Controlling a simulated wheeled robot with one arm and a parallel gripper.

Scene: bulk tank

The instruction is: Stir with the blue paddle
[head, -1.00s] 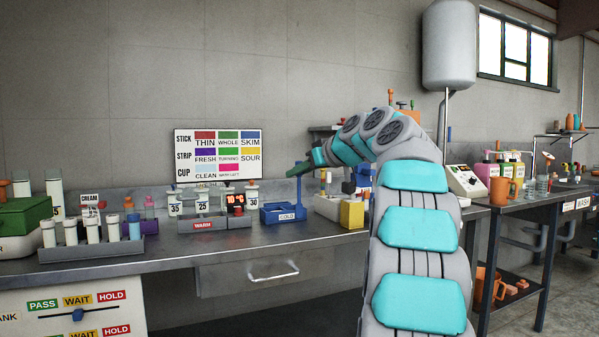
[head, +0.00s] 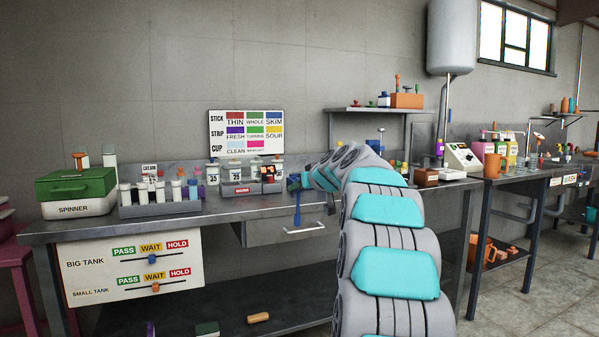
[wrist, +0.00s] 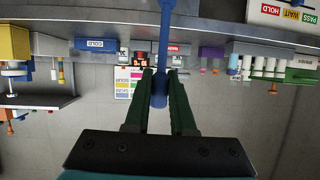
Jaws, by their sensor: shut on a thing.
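The blue paddle (wrist: 166,30) is in my gripper (wrist: 159,76), its shaft between the two dark green fingers in the wrist view. Its far end runs out of the top of that view. In the head view the paddle (head: 297,208) hangs down below my gripper (head: 293,184), in front of the bench edge and drawer. My gripper is shut on it. No tank opening or liquid shows in either view.
The steel bench (head: 120,228) carries a green spinner (head: 77,188), a rack of white tubes (head: 160,207) and several bottles. A blue cold tray (wrist: 95,44) shows in the wrist view. A drawer with a handle (head: 304,229) is under the bench.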

